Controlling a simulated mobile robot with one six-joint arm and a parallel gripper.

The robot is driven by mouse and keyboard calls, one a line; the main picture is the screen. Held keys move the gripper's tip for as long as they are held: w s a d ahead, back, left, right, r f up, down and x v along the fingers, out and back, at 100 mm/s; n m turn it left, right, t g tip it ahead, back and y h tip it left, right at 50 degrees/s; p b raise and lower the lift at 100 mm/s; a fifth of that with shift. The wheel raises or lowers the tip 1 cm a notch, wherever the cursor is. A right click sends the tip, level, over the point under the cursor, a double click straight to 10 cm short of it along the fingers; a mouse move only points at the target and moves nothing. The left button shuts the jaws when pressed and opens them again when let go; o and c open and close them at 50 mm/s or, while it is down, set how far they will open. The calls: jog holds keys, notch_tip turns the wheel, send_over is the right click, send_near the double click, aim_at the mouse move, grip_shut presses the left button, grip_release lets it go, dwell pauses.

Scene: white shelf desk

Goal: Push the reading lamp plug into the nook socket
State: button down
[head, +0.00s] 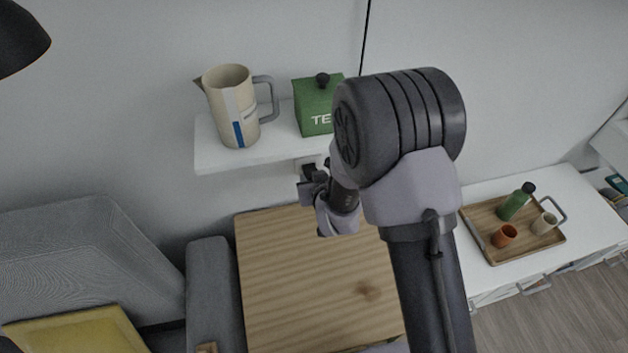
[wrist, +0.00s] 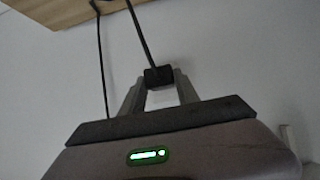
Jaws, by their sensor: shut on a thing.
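My gripper (head: 312,180) is close to the wall just below the white shelf, beside the wooden table top. In the wrist view the two fingers of my gripper (wrist: 159,82) are shut on a small black plug (wrist: 158,74). A dark cord runs from the plug up and to the left. In the head view a pale patch (head: 303,162) shows on the wall just above the gripper; it may be part of the socket, but my arm hides much of it. I cannot tell whether the plug touches a socket.
The white shelf (head: 225,153) overhangs the gripper and bears a cream jug (head: 226,100) and a green tea box (head: 309,107). The wooden table (head: 300,285) lies below. A tray (head: 481,224) with a bottle and cups stands right. In the wrist view a second cord (wrist: 102,65) hangs left.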

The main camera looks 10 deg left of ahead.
jog(key=shift+w+a+b, duration=0.3)
jog(key=shift+w+a, duration=0.05)
jog(key=shift+w, duration=0.4)
jog(key=c, duration=0.8)
grip_release()
jog(key=p+v, duration=1.3)
jog(key=v, duration=0.4)
jog(key=shift+s, duration=0.2)
